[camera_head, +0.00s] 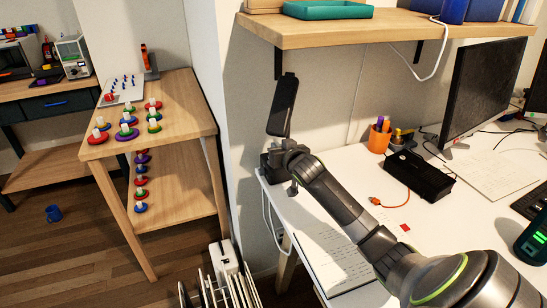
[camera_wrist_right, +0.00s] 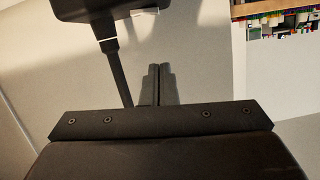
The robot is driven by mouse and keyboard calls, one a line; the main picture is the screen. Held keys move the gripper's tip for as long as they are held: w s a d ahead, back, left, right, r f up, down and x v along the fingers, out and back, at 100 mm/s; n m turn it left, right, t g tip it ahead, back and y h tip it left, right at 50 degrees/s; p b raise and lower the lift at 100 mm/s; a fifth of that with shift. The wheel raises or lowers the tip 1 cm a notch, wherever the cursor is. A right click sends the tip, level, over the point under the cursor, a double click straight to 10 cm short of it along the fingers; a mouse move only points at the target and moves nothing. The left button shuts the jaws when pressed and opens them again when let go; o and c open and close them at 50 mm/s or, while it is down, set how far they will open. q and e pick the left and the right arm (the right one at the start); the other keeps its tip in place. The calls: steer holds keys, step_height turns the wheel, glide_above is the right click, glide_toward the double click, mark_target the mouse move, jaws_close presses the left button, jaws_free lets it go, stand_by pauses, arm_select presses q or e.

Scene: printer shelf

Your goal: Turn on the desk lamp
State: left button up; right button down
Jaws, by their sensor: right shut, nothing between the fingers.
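The desk lamp (camera_head: 283,104) shows in the head view as a dark, flat, tilted head below the wall shelf, at the desk's left end. Its base is hidden or cannot be told apart from my gripper. My right gripper (camera_head: 271,162) is just below the lamp head, at the left edge of the desk. In the right wrist view the lamp's dark head and thin stem (camera_wrist_right: 117,72) stand just left of my shut, empty fingers (camera_wrist_right: 158,84). I cannot tell whether fingers and stem touch. A pale patch shows under the head; whether the lamp is lit is unclear. My left gripper is out of view.
The white desk (camera_head: 345,165) holds an orange pen cup (camera_head: 379,137), a black box (camera_head: 418,176), an orange cable and a monitor (camera_head: 483,88). A wooden shelf (camera_head: 385,27) hangs above. A wooden stand (camera_head: 160,120) with several colored pieces is left, beyond a wall corner.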

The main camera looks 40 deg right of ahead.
steer(key=shift+x, duration=1.15)
steer(key=f, duration=0.2)
steer(key=shift+s+a+f, duration=0.1)
steer(key=shift+a+f, duration=0.15)
steer(key=shift+f, duration=0.65)
steer(key=shift+a, duration=0.1)
